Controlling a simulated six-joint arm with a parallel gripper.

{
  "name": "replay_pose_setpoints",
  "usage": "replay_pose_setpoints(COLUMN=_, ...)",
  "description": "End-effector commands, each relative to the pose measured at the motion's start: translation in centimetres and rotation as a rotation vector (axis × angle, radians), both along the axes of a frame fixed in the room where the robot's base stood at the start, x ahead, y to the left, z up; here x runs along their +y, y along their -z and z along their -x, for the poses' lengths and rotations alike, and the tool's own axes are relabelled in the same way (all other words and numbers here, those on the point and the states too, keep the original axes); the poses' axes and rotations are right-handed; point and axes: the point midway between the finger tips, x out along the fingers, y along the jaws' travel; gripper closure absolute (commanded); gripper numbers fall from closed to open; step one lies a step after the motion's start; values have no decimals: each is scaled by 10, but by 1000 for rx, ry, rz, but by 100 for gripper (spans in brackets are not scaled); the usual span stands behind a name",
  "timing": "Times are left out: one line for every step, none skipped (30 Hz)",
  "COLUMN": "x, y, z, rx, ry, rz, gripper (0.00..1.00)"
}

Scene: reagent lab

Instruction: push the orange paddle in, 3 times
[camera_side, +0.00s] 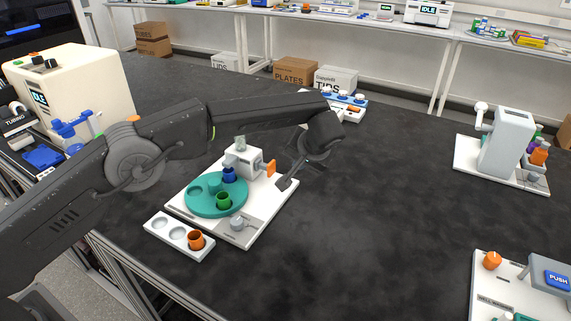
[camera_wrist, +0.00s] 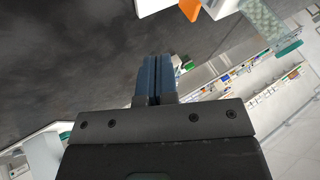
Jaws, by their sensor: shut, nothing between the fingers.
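The orange paddle (camera_side: 270,168) sticks out from the right side of a small white block (camera_side: 245,160) on a white base plate (camera_side: 262,215). In the wrist view the orange paddle (camera_wrist: 190,9) shows at the top edge, partly cut off. My gripper (camera_side: 285,184) is just to the right of the paddle in the side view, with a visible gap between them. Its blue-grey fingers (camera_wrist: 158,72) are shut with nothing between them and point below the paddle in the wrist view.
A teal turntable (camera_side: 200,207) on the same plate carries a blue cup (camera_side: 229,175) and a green cup (camera_side: 223,200). A white rack (camera_side: 165,235) with an orange cup stands in front.

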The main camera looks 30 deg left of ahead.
Motion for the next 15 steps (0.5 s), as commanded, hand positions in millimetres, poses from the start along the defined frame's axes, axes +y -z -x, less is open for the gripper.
replay_pose_setpoints(x=3, y=5, z=-2, rx=3, ry=-2, rz=-1, gripper=100)
replay_pose_setpoints(x=5, y=8, z=-3, rx=3, ry=-1, rz=-2, gripper=100)
replay_pose_setpoints(x=8, y=13, z=-5, rx=3, ry=-2, rz=-1, gripper=100)
replay_pose_setpoints(x=10, y=17, z=-7, rx=3, ry=-1, rz=-2, gripper=100)
replay_pose_setpoints(x=13, y=22, z=-9, rx=4, ry=-2, rz=-2, gripper=100)
replay_pose_setpoints(x=17, y=28, z=-12, rx=4, ry=-3, rz=-2, gripper=100)
replay_pose_setpoints(x=20, y=33, z=-15, rx=4, ry=-3, rz=-2, gripper=100)
replay_pose_setpoints(x=23, y=39, z=-17, rx=4, ry=-2, rz=-2, gripper=100)
replay_pose_setpoints(x=27, y=45, z=-20, rx=4, ry=-3, rz=-2, gripper=100)
replay_pose_setpoints(x=30, y=50, z=-23, rx=4, ry=-3, rz=-2, gripper=100)
replay_pose_setpoints(x=33, y=55, z=-25, rx=4, ry=-3, rz=-1, gripper=100)
replay_pose_setpoints(x=37, y=62, z=-28, rx=2, ry=-3, rz=-1, gripper=100)
replay_pose_setpoints(x=40, y=67, z=-30, rx=4, ry=-3, rz=-2, gripper=100)
replay_pose_setpoints(x=42, y=72, z=-33, rx=3, ry=-2, rz=-1, gripper=100)
replay_pose_setpoints(x=46, y=78, z=-36, rx=3, ry=-2, rz=-1, gripper=100)
